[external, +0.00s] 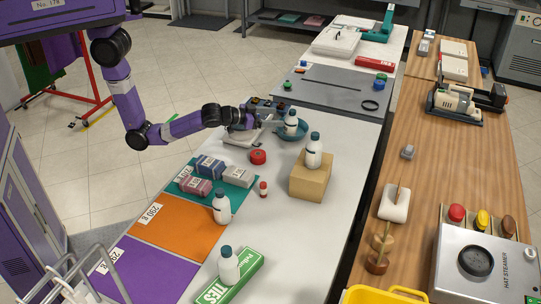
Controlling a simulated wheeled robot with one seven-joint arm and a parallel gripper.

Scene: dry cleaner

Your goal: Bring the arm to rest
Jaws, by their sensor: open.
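My purple and black arm reaches from the upper left over the white table.
A second white bottle (313,152) stands on a cardboard box (309,184). Other bottles stand near the orange mat (180,235) and on a green box (240,273). Labelled bundles lie on the teal mat (235,199). A wooden counter (400,170) runs along the right. Bare white tabletop lies right of the box.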

